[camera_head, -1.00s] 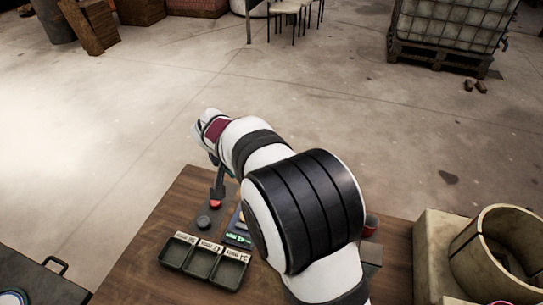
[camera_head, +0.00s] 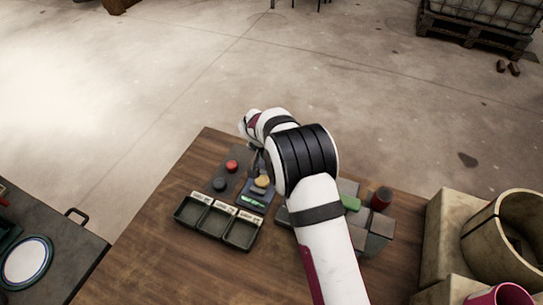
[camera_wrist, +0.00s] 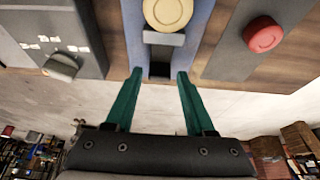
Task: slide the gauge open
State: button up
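A blue fixture (camera_head: 258,194) on the wooden table carries a yellow round disc (camera_head: 262,181); I take it to be the gauge, but no scale is legible. In the wrist view the blue fixture (camera_wrist: 200,32) has a dark slot, with a grey block (camera_wrist: 163,39) across it just below the yellow disc (camera_wrist: 168,12). My gripper (camera_wrist: 157,72) has its two teal fingers apart, on either side of the slot's near end, with nothing between them. In the head view my gripper (camera_head: 257,165) is partly hidden by my wrist, close to the fixture; contact cannot be told.
A labelled three-compartment tray (camera_head: 217,222) lies in front. Grey blocks (camera_head: 375,240) and a red-topped dark cylinder (camera_head: 381,197) stand to the right. The table's front left is clear.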

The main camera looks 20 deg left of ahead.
grip_shut()
